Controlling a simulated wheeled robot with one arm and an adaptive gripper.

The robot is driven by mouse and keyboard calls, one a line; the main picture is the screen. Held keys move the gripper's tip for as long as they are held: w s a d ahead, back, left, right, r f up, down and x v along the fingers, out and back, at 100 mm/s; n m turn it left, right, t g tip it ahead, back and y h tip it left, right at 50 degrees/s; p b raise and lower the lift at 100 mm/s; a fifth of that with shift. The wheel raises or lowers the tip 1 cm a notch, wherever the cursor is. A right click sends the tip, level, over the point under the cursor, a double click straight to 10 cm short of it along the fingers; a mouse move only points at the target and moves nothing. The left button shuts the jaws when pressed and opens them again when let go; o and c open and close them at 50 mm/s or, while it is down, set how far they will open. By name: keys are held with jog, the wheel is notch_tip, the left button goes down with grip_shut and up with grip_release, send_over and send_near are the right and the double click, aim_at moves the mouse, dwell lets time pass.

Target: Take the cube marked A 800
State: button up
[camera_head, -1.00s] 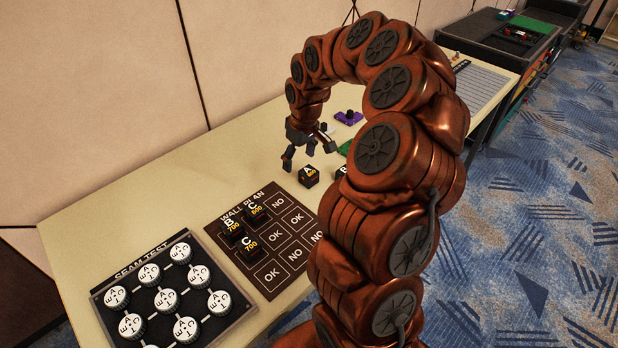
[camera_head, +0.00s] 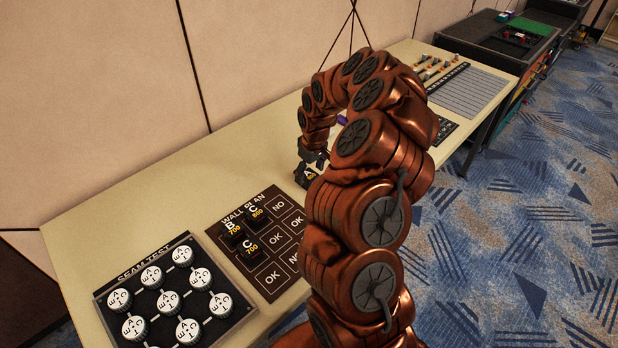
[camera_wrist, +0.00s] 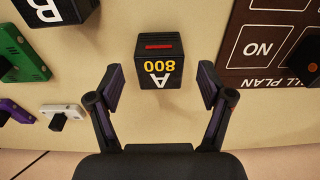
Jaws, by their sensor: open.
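My gripper (camera_wrist: 160,88) is open, with one finger at each side of the cube's near end. Both fingers look apart from the cube, and nothing is held. In the head view my gripper (camera_head: 312,168) is low over the table beside the board, and the cube (camera_head: 309,174) is mostly hidden by it.
The WALL PLAN board (camera_head: 285,262) holds cubes B 700 (camera_head: 231,233), C 800 (camera_head: 258,216) and C 700 (camera_head: 247,248). The SEAM TEST board (camera_head: 175,297) lies in front. Another cube marked B (camera_wrist: 55,12), plus green (camera_wrist: 22,55), purple (camera_wrist: 14,112) and white (camera_wrist: 62,112) pieces, lie left in the wrist view.

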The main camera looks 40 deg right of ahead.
jog(key=shift+w+f+p, duration=0.2)
jog(key=shift+f+p, duration=0.1)
jog(key=shift+f, duration=1.1)
jog(key=c, duration=1.3)
jog(key=shift+r, duration=0.1)
